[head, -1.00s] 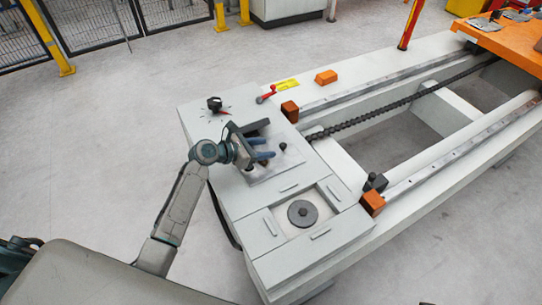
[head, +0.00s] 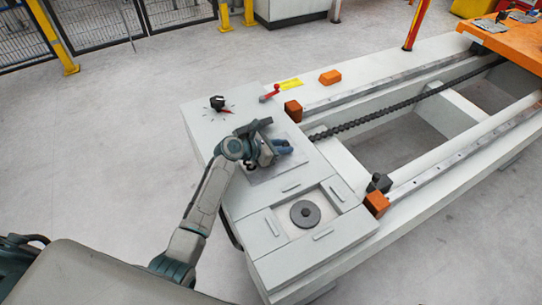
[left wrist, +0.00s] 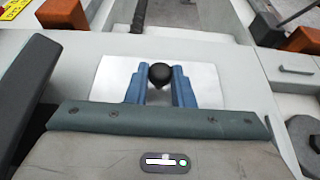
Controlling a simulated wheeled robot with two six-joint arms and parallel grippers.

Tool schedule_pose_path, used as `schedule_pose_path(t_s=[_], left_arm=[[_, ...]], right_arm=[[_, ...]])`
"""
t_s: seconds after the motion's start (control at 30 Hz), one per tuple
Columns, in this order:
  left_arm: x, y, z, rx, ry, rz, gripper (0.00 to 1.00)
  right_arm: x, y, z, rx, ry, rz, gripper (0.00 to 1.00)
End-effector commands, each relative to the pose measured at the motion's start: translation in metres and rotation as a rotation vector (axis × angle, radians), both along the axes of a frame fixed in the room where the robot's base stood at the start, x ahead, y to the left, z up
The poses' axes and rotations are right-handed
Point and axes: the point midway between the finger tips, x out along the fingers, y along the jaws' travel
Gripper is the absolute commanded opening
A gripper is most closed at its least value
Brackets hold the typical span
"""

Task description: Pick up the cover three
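A light metal plate with a black knob (left wrist: 160,74), which I take to be cover three, lies on the grey cabinet top at the gantry's near end. The plate (left wrist: 112,72) also shows in the head view (head: 262,176), partly hidden by my gripper. My left gripper (head: 286,148) is over it. Whether the plate is clear of the surface cannot be told. My right gripper is not in view.
A round dark disc (head: 305,214) sits in a square recess nearer the front. A black dial (head: 217,102) and a red lever (head: 270,93) are at the back of the cabinet. Orange blocks (head: 293,111) stand at the rail ends. The floor to the left is free.

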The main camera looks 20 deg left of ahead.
Motion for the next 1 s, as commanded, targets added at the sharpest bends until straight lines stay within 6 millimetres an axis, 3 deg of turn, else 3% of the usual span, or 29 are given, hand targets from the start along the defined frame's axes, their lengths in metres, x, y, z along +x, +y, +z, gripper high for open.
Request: schedule_pose_path(t_s=[0.1,0.37,0.47,0.8,1.0], left_arm=[[0.000,0.000,0.000,0.000,0.000,0.000,0.00],[0.000,0.000,0.003,0.000,-0.002,0.001,0.00],[0.001,0.000,0.014,0.000,-0.004,0.000,0.00],[0.001,0.000,0.080,0.000,-0.006,0.000,0.00],[-0.008,-0.001,0.094,0.000,0.000,0.003,0.00]], right_arm=[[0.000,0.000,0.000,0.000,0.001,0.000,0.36],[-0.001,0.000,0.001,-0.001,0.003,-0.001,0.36],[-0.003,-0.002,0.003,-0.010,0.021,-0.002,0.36],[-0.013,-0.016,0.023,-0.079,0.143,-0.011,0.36],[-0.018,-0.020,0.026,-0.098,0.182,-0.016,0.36]])
